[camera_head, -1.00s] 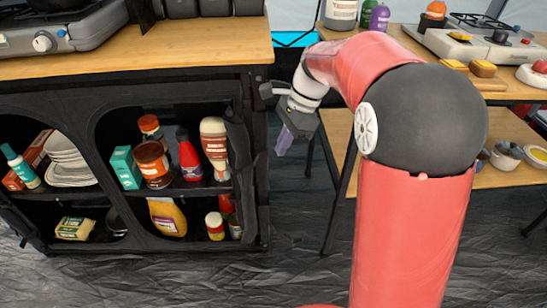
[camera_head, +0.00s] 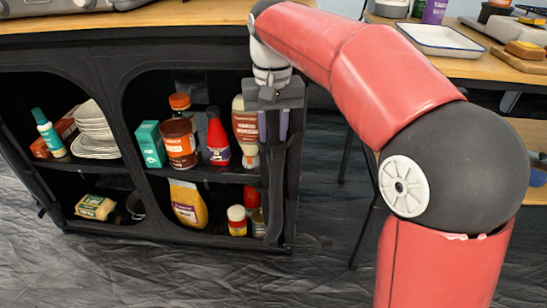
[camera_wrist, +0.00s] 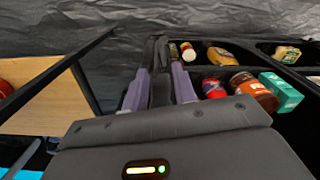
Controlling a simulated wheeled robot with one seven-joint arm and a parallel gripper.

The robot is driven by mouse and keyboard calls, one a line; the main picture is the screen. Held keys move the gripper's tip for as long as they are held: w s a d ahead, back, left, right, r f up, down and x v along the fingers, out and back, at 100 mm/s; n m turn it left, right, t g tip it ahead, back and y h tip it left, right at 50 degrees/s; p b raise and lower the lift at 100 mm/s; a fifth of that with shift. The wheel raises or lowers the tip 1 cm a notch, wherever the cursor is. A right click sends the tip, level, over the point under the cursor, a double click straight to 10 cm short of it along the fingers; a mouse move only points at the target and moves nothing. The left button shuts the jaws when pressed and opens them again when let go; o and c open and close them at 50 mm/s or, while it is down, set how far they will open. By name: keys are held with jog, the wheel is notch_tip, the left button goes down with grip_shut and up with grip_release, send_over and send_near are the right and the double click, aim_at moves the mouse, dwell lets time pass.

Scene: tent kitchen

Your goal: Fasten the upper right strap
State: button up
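My gripper (camera_head: 273,132) points down at the front right edge of the black fabric cabinet (camera_head: 132,140), beside its right opening. Its two purple fingers stand apart. In the wrist view my gripper (camera_wrist: 158,85) has a dark upright strip of fabric (camera_wrist: 160,91) between its fingers; whether they touch it I cannot tell. This looks like the rolled flap (camera_head: 276,190) along the opening's right side in the head view. The upper right strap cannot be told apart from the black fabric, and my gripper covers the flap's top.
Sauce bottles, jars and boxes fill the right opening; a red-brown bottle (camera_head: 244,135) stands just left of my fingers. Plates (camera_head: 93,130) are in the left opening. A wooden counter (camera_head: 160,17) overhangs the cabinet. A second table (camera_head: 480,65) is at the right, with floor between.

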aim_at(273, 154)
notch_tip(273, 154, down, 6)
jog(key=shift+r+b, duration=0.1)
jog(key=shift+b, duration=0.6)
grip_shut()
